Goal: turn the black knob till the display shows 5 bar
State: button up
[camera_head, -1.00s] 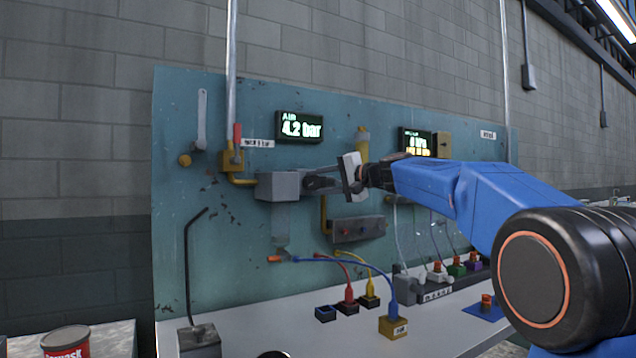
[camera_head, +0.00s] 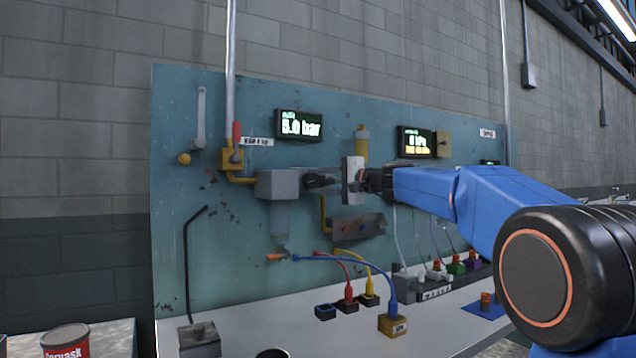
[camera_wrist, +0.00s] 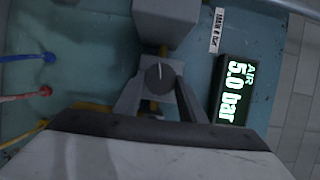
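The black knob (camera_wrist: 159,76) with a pale pointer line sits on the grey regulator block (camera_head: 278,185), which also shows in the wrist view (camera_wrist: 168,22). My gripper (camera_wrist: 159,86) has one finger on each side of the knob and appears closed on it. In the head view my gripper (camera_head: 318,181) reaches the block from the right, and its fingers mostly hide the knob. The AIR display (camera_head: 300,126) reads 5.0 bar, and it reads the same in the wrist view (camera_wrist: 236,90).
A second display (camera_head: 416,142) hangs right of my gripper. A yellow pipe fitting (camera_head: 232,160) with a red lever is left of the block. Red, yellow and blue cables (camera_head: 345,262) hang below, running to small blocks on the white bench (camera_head: 270,325).

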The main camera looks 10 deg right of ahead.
jog(key=o, duration=0.4)
jog(key=shift+s, duration=0.1)
jog(key=v, duration=1.7)
jog(key=shift+f, duration=0.15)
jog(key=shift+s+d, duration=0.15)
